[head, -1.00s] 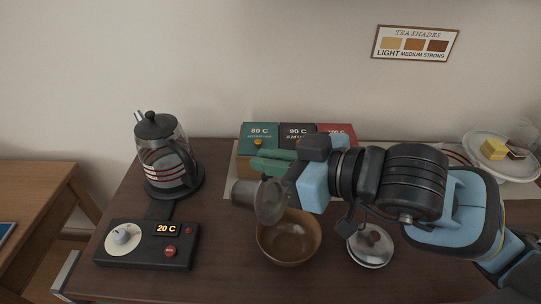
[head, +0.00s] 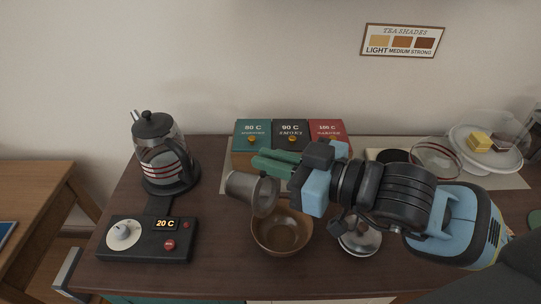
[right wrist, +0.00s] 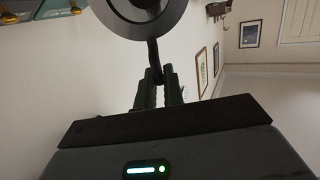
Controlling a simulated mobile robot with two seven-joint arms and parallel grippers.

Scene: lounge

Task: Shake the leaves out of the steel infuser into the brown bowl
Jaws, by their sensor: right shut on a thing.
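The steel infuser (head: 238,187) is tipped onto its side in the air, just above and left of the brown bowl (head: 283,246). Its round rim (head: 266,197) faces right in the head view. My right gripper (head: 272,163) comes in from the right, with its green fingers above the infuser, shut on its handle. In the right wrist view the dark fingers (right wrist: 160,92) are closed on a thin handle below the infuser's ring (right wrist: 176,22). The bowl stands upright on the table. I cannot make out leaves in the bowl or infuser. My left gripper is not in view.
A glass kettle (head: 162,160) and a black control panel (head: 147,238) stand left. Tea boxes (head: 291,134) are behind the gripper. A steel lid (head: 361,240) lies right of the bowl. A plate of sweets (head: 470,163) is far right.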

